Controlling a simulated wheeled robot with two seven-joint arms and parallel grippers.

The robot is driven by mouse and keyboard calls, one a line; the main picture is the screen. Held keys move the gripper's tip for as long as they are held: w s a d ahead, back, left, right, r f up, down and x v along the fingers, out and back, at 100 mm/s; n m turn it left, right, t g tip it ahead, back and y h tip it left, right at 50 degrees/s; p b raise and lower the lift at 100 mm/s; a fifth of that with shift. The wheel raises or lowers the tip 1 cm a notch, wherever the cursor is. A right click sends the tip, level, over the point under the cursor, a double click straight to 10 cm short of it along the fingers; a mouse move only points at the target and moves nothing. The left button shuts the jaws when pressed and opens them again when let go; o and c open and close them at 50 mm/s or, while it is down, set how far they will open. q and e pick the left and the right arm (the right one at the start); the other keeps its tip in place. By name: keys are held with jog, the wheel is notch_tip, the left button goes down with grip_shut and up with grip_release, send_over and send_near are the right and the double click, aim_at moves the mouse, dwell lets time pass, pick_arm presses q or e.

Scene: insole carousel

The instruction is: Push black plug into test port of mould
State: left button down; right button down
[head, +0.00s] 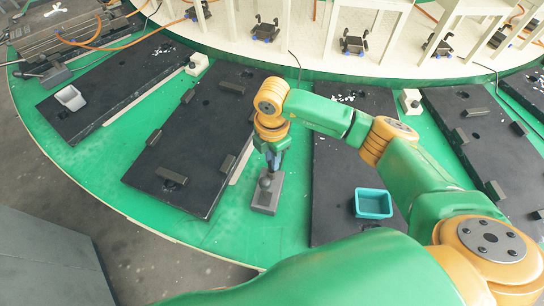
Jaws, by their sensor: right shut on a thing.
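My right gripper (270,167) points down near the middle of the view. It is shut on a small dark piece, apparently the black plug (265,181), of which only the lower part shows. The plug is right over a grey block (265,205) that lies on the green surface between two large black slabs; I cannot tell whether it touches or enters the block. I cannot make out a port opening. The black slab to the left (195,140) and the one to the right (335,200) may be moulds. My left gripper is not in view.
A teal tray (373,203) lies on the right slab, and a pale grey tray (70,98) on the far left slab. White frames with small dark devices (354,41) stand at the back. The green turntable (235,235) has bare room at its front edge.

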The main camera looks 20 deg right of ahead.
jog(key=shift+f+b, duration=0.75)
jog(key=shift+f, duration=0.3)
jog(key=c, duration=0.7)
grip_release()
jog(key=shift+c, duration=0.2)
notch_tip(320, 180, up, 6)
jog(key=shift+r+b, duration=0.2)
jog(key=shift+b, duration=0.4)
jog(key=shift+r, duration=0.4)
